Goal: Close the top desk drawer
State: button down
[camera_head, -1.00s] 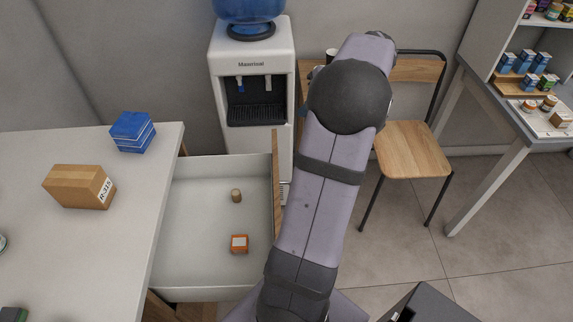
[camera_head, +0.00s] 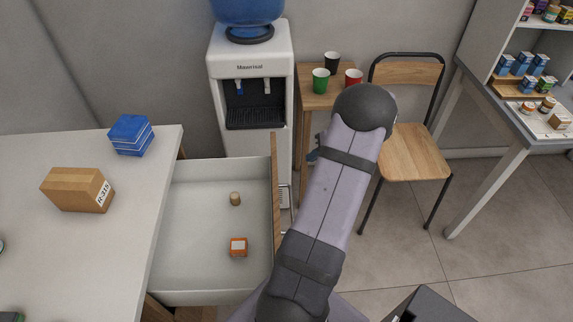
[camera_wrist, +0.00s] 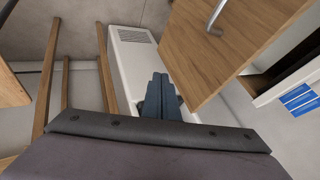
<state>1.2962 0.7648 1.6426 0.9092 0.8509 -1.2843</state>
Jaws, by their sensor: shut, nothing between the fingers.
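The top desk drawer (camera_head: 205,165) is pulled out to the right of the white desk. Its wooden front (camera_head: 275,170) faces my arm. A metal handle (camera_wrist: 216,17) on that front (camera_wrist: 235,45) shows in the wrist view. A small brown cylinder (camera_head: 235,199) and an orange-and-white box (camera_head: 238,247) are inside the drawer. My gripper (camera_wrist: 161,78) is shut and empty, pointing down past the outer face of the drawer front, apart from the handle in the picture. In the head view my arm mostly hides the gripper.
A water dispenser (camera_head: 250,85) stands behind the drawer. A small wooden table (camera_head: 310,98) holds green, black and red cups. A chair (camera_head: 408,155) stands to the right. A brown box (camera_head: 78,189) and a blue box (camera_head: 131,135) are on the desk. Floor (camera_head: 400,245) is clear beside my arm.

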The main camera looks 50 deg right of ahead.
jog(key=w+a+f+p, duration=0.3)
jog(key=w+f+p, duration=0.1)
jog(key=w+f, duration=0.4)
jog(key=shift+w+a, duration=0.25)
jog(key=shift+w, duration=0.15)
dwell(0.5)
jog(key=w+a+b, duration=1.2)
jog(key=w+a, duration=0.9)
jog(key=a, duration=0.1)
jog(key=shift+w+r, duration=0.15)
jog(key=shift+w, duration=0.25)
